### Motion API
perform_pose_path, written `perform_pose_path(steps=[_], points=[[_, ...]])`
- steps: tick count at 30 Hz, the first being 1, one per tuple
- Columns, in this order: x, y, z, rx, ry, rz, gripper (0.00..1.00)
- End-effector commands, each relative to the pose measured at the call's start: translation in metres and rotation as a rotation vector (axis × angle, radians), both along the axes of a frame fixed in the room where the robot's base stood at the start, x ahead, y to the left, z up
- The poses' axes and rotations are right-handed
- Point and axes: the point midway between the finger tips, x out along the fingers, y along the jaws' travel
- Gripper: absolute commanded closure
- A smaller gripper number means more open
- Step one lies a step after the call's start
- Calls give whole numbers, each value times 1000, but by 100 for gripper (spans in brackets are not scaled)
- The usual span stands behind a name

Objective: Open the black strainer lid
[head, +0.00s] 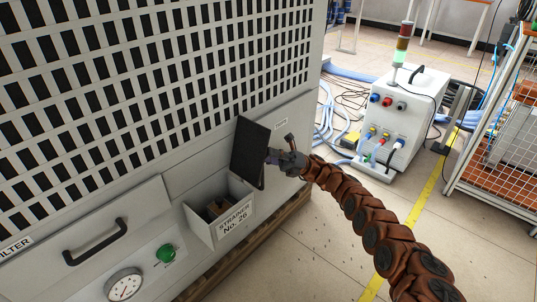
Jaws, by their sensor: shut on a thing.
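The black strainer lid (250,150) stands tilted up at the back of the grey strainer box (201,227), which is labelled "STRAINER No. 26". The box's top is uncovered, and brownish contents (218,208) show inside. My gripper (271,157) is at the right edge of the lid, shut on it. The fingertips are small and partly hidden against the lid. My brown segmented arm reaches in from the lower right.
The grey heater cabinet with its slotted grille (150,70) rises behind the box. A black handle (95,243), a gauge (124,285) and a green knob (166,253) are at lower left. A white unit (385,125) with cables and a wire cage (505,130) stand at right.

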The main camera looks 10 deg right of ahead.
Motion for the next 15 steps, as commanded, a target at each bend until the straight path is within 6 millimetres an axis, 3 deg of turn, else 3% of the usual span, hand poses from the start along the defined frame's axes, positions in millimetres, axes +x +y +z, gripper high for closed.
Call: perform_pose_path(steps=[12, 13, 15], points=[[0, -1, -5, 0, 9, -2, 100], [1, -1, -5, 0, 10, -3, 70], [1, -1, -5, -1, 10, -3, 62]])
